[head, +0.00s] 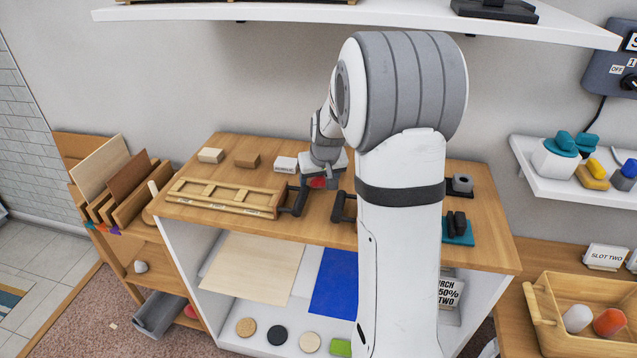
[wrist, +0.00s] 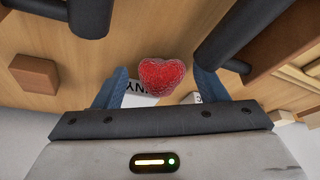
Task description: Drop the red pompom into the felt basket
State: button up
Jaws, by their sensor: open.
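The red pompom (head: 316,182) is at the wooden bench top, just under my gripper (head: 324,172), which partly hides it in the head view. My gripper is open. I cannot identify the felt basket for sure; a grey open container (head: 157,313) stands low at the left.
A wooden tray with compartments (head: 228,196) lies left of my gripper. Dark handle-like bars (head: 297,197) stand close by. A white label block (head: 285,164) and wooden blocks (head: 246,159) sit behind. A white shelf (head: 330,16) hangs above. My arm hides part of the bench.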

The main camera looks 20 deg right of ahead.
jog(key=shift+c, duration=0.5)
jog(key=c, duration=1)
